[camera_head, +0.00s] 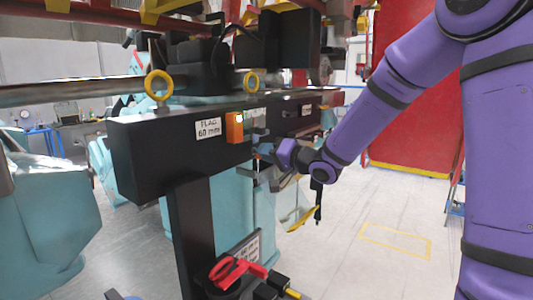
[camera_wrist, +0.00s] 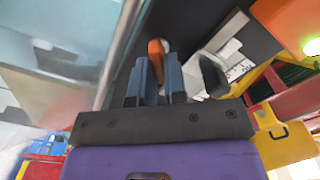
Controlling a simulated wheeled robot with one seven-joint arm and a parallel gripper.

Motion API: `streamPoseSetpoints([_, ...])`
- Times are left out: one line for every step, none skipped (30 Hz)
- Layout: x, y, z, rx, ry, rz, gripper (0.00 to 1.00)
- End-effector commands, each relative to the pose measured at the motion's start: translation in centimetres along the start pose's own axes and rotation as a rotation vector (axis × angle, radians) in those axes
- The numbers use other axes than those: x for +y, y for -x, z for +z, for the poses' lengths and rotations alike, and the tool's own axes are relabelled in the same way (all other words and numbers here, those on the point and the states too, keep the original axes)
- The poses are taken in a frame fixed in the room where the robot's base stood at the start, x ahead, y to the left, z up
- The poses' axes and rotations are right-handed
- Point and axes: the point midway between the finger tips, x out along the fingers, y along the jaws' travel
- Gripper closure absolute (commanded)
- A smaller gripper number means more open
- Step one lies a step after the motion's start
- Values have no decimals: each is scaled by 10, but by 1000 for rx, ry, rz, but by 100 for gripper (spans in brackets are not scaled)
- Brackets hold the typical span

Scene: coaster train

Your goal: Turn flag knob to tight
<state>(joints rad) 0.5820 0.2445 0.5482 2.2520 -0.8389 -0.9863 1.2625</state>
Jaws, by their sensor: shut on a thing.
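My gripper (camera_wrist: 157,72) is at the front face of a black beam (camera_head: 150,152). Its blue fingers are closed around an orange-tipped knob (camera_wrist: 157,47), whose end shows between the fingertips in the wrist view. In the head view my gripper (camera_head: 264,154) is small and hides most of the knob. A white label reading "FLAG 60 mm" (camera_head: 208,129) is on the beam, left of an orange box (camera_head: 235,127) with a lit green lamp. The knob's turn setting cannot be read.
A yellow piece (camera_head: 303,217) hangs on a dark rod below my wrist. Teal train seats (camera_head: 45,225) stand at the left. The floor at the right is open, before a red panel (camera_head: 415,105).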

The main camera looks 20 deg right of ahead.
Motion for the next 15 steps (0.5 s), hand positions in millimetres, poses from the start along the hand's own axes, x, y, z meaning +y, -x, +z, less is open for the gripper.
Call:
streamPoseSetpoints([1, 0, 0, 0, -43, 1, 100])
streamPoseSetpoints([1, 0, 0, 0, -71, 1, 100])
streamPoseSetpoints([1, 0, 0, 0, -109, 1, 100])
streamPoseSetpoints([1, 0, 0, 0, -138, 1, 100])
streamPoseSetpoints([1, 0, 0, 0, -166, 1, 100])
streamPoseSetpoints([2, 0, 0, 0, -204, 1, 100])
streamPoseSetpoints([2, 0, 0, 1, -233, 1, 100])
streamPoseSetpoints([2, 0, 0, 1, -260, 1, 100])
streamPoseSetpoints([2, 0, 0, 1, -297, 1, 100])
streamPoseSetpoints([2, 0, 0, 1, -324, 1, 100])
streamPoseSetpoints([2, 0, 0, 1, -350, 1, 100])
streamPoseSetpoints([2, 0, 0, 1, -385, 1, 100])
streamPoseSetpoints([3, 0, 0, 1, -409, 2, 100])
streamPoseSetpoints([3, 0, 0, 1, -434, 2, 100])
streamPoseSetpoints([3, 0, 0, 1, -464, 2, 100])
